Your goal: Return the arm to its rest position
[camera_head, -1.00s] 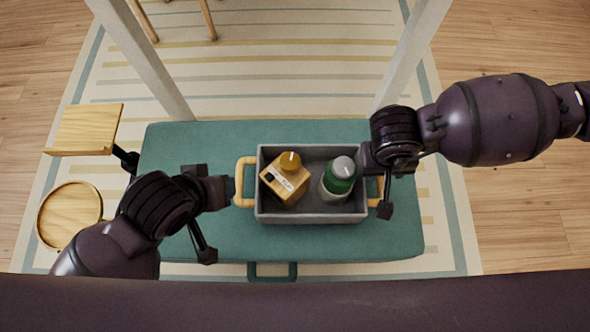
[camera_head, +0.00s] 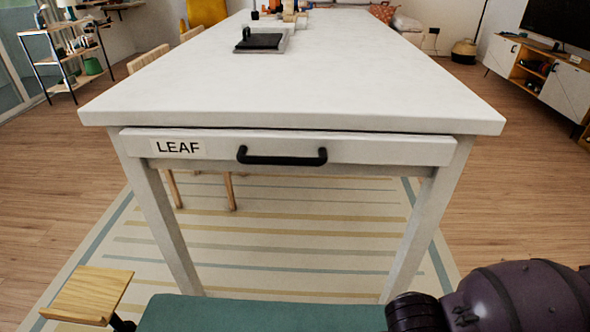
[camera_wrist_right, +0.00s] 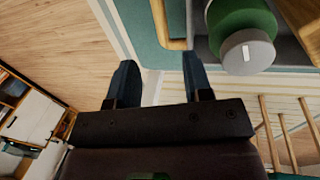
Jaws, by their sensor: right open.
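My right arm (camera_head: 500,300) shows at the lower right of the head view, and its gripper is below that picture. In the right wrist view my right gripper (camera_wrist_right: 160,72) is open, with nothing between its two dark fingers. A green bottle with a grey cap (camera_wrist_right: 248,52) stands beyond the fingers, to the upper right, in a grey crate (camera_wrist_right: 288,48). A yellow crate handle (camera_wrist_right: 177,44) is just beyond the fingers, apart from them as far as I can tell. My left gripper is out of view.
A green bench (camera_head: 260,315) lies at the bottom of the head view. Beyond it stands a white table (camera_head: 300,90) with a LEAF drawer (camera_head: 370,150) and black handle (camera_head: 282,157). A small wooden board (camera_head: 88,294) is at the lower left.

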